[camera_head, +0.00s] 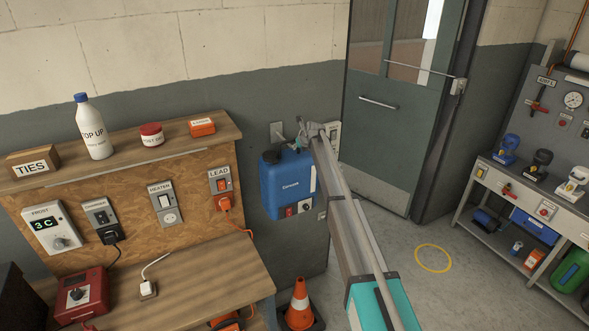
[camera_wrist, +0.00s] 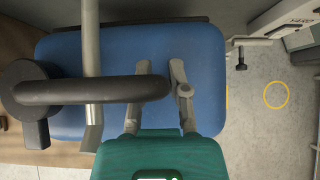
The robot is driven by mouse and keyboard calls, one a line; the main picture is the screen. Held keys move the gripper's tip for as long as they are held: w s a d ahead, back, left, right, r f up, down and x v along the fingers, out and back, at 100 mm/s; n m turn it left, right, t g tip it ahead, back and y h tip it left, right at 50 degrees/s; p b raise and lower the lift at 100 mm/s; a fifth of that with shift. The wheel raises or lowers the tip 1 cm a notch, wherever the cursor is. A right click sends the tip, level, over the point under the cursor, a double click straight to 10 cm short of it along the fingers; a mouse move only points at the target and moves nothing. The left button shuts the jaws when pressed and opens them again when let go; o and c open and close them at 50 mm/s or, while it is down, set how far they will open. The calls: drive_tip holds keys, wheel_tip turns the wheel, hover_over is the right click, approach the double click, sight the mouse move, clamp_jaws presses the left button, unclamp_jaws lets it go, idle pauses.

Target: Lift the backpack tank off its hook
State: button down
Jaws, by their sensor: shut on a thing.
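The blue backpack tank (camera_head: 286,182) hangs against the grey wall at the right end of the wooden board in the head view. It also fills the middle of the wrist view (camera_wrist: 205,75). Its black carry handle (camera_wrist: 95,89) stretches across the tank top. My gripper (camera_head: 302,131) is at the tank's top. In the wrist view my gripper (camera_wrist: 160,68) has its two fingers around the right end of the handle and is shut on it. A pale grey hook bar (camera_wrist: 91,60) crosses the handle to the left of my fingers. Whether the handle still bears on it is unclear.
A wooden shelf (camera_head: 115,158) with a bottle and small boxes is left of the tank. An orange cone (camera_head: 299,306) stands on the floor below. A grey door (camera_head: 400,110) is behind my arm. Open floor with a yellow ring (camera_head: 433,258) lies to the right.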

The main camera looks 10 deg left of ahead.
drive_tip(key=shift+w+r+p, duration=0.1)
drive_tip(key=shift+r+p, duration=0.1)
drive_tip(key=shift+p, duration=0.15)
drive_tip(key=shift+r+p, duration=1.5)
drive_tip(key=shift+r, duration=0.1)
drive_tip(key=shift+s+d+f, duration=0.15)
drive_tip(key=shift+s+d, duration=0.2)
drive_tip(key=shift+s, duration=0.2)
drive_tip(key=s+d, duration=0.9)
drive_tip(key=s, duration=0.5)
drive_tip(key=shift+d, duration=0.2)
drive_tip(key=shift+r+p, duration=1.15)
drive_tip(key=shift+r, duration=0.15)
drive_tip(key=shift+s+d, duration=0.1)
